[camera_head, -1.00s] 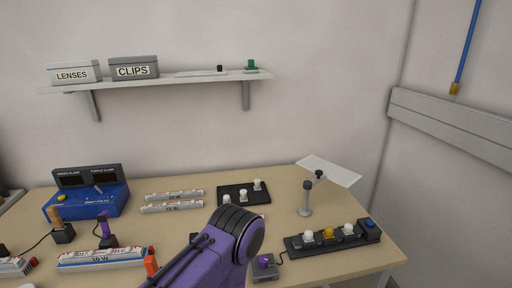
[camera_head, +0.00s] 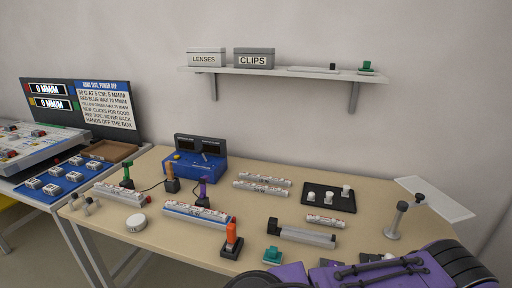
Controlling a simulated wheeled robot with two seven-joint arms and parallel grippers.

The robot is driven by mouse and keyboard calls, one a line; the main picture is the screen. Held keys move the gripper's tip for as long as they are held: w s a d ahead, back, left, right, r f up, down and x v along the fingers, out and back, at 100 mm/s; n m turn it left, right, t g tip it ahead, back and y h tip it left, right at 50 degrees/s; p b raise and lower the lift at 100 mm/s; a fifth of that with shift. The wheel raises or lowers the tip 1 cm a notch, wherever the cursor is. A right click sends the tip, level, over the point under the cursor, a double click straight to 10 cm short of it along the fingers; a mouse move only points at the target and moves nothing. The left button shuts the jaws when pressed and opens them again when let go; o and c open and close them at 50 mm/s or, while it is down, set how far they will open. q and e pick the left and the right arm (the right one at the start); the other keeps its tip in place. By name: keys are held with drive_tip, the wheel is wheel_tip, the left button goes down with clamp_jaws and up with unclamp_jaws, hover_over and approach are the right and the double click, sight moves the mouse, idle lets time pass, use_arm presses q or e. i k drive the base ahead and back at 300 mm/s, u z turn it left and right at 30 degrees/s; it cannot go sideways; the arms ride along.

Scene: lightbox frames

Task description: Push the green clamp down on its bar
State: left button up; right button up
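A green upright clamp (camera_head: 127,170) stands at the left side of the table, at the back edge of a short white bar (camera_head: 120,194). I cannot tell whether it touches the bar. A purple clamp (camera_head: 203,188) stands behind a longer white bar (camera_head: 198,214), and an orange clamp (camera_head: 231,236) stands on a black base by that bar's right end. Purple links of my own arm cross the lower right, with no fingers in sight. Neither gripper is in view.
A blue box with dark displays (camera_head: 195,168) sits behind the bars. A round white disc (camera_head: 136,223), a grey bar (camera_head: 304,236) and a teal piece (camera_head: 272,255) lie near the front. A side table (camera_head: 60,202) stands left. A black tray (camera_head: 318,203) is at the back right.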

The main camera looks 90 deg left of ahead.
sight(126, 164)
drive_tip(key=i, duration=0.6)
drive_tip(key=u, duration=3.3)
